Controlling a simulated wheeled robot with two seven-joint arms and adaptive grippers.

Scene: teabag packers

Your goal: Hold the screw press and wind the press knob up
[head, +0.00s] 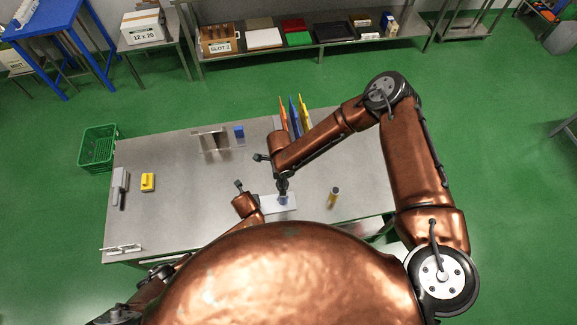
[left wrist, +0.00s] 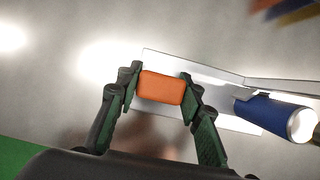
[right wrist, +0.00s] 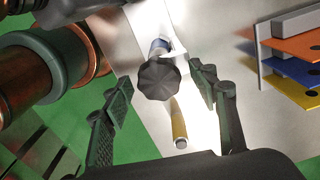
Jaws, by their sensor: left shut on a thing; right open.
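The screw press has a pale plate (head: 291,207), a blue cylinder (left wrist: 270,115) and a dark lobed knob (right wrist: 158,80). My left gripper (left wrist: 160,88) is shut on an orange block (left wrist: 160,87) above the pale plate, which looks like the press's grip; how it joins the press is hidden. In the head view my left gripper is mostly hidden by its copper wrist, left of the press. My right gripper (head: 283,186) points down over the press. In the right wrist view its fingers (right wrist: 160,90) are open, one on each side of the knob, with gaps visible.
A clear holder (head: 210,140) with a blue block (head: 239,131) is at the back. A yellow item (head: 148,182) lies left. The table's middle left is clear.

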